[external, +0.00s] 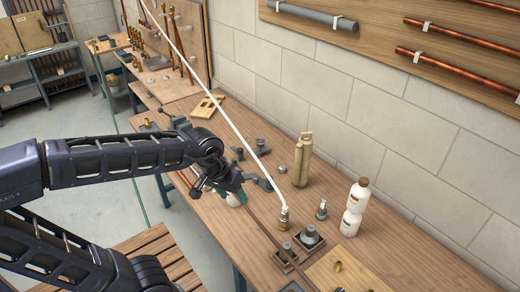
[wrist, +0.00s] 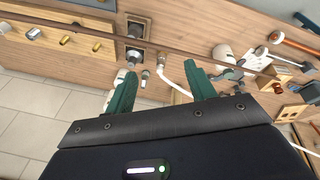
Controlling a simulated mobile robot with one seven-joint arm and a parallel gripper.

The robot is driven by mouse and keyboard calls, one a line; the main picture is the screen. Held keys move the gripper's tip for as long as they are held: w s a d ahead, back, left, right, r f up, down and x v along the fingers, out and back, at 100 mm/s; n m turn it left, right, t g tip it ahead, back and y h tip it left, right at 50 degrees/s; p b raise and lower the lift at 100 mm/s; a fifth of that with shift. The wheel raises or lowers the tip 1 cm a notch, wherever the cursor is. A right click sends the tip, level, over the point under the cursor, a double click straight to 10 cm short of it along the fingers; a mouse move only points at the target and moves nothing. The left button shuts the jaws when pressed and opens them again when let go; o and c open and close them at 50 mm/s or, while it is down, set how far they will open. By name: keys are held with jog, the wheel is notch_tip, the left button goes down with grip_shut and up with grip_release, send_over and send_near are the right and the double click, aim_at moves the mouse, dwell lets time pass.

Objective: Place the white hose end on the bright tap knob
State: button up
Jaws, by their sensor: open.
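The white hose (external: 217,112) runs down across the external view. Its end (external: 284,208) shows right at the top of a bright brass-and-metal tap (external: 284,222); I cannot tell how far it is seated. In the wrist view the white hose (wrist: 178,84) bends between my green fingers, its end beside a metal fitting (wrist: 161,64). My gripper (wrist: 160,68) is open, with a finger on each side of the hose and a gap to it. In the external view my gripper (external: 238,196) is left of the tap, partly hidden by my wrist.
A second, greenish metal tap (external: 322,210) stands right of the first. A copper pipe (external: 265,227) lies along the wooden bench. The block wall bounds the right side.

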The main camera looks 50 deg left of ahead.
jog(key=s+m+t, duration=0.1)
jog(key=s+m, duration=0.4)
jog(key=s, duration=0.3)
jog(key=shift+d+y, duration=0.15)
jog(key=shift+y, duration=0.15)
jog(key=shift+s, duration=0.1)
dwell(0.7)
